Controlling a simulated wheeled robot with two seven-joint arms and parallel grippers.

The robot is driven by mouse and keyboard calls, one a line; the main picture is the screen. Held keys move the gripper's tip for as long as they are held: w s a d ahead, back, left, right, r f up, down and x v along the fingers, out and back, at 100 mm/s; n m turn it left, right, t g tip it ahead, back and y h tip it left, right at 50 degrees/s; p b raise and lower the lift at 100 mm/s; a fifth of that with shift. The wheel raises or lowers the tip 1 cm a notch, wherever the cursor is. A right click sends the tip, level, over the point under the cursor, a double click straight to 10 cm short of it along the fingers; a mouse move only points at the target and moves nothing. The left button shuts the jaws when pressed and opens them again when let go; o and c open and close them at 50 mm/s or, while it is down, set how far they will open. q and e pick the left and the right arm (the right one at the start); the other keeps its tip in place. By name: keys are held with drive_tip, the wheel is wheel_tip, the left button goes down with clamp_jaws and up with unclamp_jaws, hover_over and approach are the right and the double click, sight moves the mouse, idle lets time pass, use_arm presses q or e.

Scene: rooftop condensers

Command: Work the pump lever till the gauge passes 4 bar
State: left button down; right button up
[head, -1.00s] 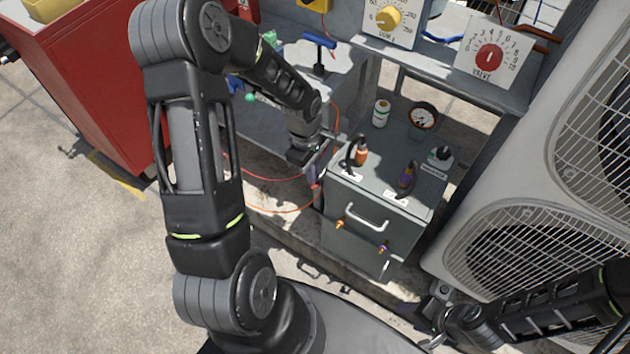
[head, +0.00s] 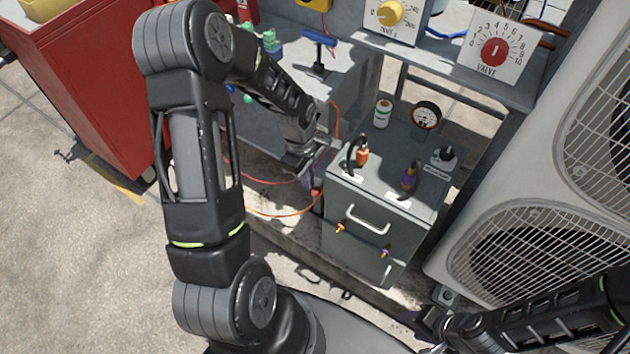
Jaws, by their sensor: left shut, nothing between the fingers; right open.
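The round gauge (head: 425,115) with a white face stands at the back of the grey cabinet (head: 368,232); its reading is too small to tell. A blue T-shaped handle (head: 319,38) on a dark stem stands on the grey bench. An orange-collared cable plug (head: 362,153) and a purple one (head: 409,178) stand on the cabinet top. I cannot tell which part is the pump lever. My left gripper (head: 303,172) is shut and empty, left of the cabinet and apart from the blue handle. My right gripper (head: 428,328) is open at the lower right, partly hidden by its arm.
A yellow dial (head: 390,13) and a red valve dial (head: 494,51) are at the back. A white bottle (head: 382,113) stands by the gauge. Condenser units (head: 535,205) block the right. A red cabinet (head: 118,120) is at left. Orange cable (head: 270,214) hangs near my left gripper.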

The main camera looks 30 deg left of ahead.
use_arm(q)
drive_tip(key=shift+a+r, duration=0.3)
drive_tip(key=shift+a, duration=0.5)
drive_tip(key=shift+r, duration=0.1)
wheel_tip(320, 180, up, 8)
drive_tip(key=shift+a+f, duration=0.25)
drive_tip(key=shift+a, duration=0.15)
